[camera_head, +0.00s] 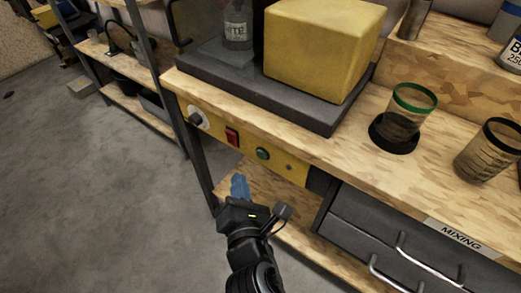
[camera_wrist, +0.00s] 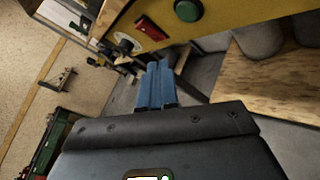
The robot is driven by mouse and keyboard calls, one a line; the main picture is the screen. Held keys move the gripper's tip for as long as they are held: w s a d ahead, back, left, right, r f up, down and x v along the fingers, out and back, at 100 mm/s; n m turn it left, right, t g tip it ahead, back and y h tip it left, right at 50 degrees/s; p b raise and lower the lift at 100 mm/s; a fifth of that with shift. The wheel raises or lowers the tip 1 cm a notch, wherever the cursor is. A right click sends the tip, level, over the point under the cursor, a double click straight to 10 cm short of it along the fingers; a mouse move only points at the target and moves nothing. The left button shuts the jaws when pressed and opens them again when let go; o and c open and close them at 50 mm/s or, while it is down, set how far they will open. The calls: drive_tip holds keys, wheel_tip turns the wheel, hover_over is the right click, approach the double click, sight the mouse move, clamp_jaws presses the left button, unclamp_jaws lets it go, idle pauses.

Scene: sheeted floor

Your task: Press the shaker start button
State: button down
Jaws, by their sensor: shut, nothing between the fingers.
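A yellow control panel (camera_head: 215,131) runs along the front edge of the wooden bench. It carries a round green button (camera_head: 262,154), a red rocker switch (camera_head: 232,136) to its left and a dark knob on a pale disc (camera_head: 198,119) at the far left. The wrist view shows the green button (camera_wrist: 188,10) and the red switch (camera_wrist: 150,28) near the top. My gripper (camera_head: 239,183) has blue fingers, shut and empty, below and in front of the panel. In the wrist view the fingers (camera_wrist: 156,84) point toward the panel, apart from the button.
A yellow block-shaped housing (camera_head: 315,50) stands on a dark slab (camera_head: 290,108) on the bench. A green-rimmed beaker (camera_head: 404,112) and a dark-rimmed beaker (camera_head: 487,150) stand to the right. Dark drawers labelled MIXING (camera_head: 400,238) lie below. Open grey floor (camera_head: 90,200) is at left.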

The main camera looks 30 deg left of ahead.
sight(261, 155)
drive_tip(key=shift+w+d+p, duration=0.2)
drive_tip(key=shift+w+p, duration=1.25)
drive_tip(key=shift+w, duration=0.9)
drive_tip(key=shift+r, duration=0.1)
drive_tip(key=shift+w+p, duration=0.4)
drive_tip(key=shift+p, duration=0.05)
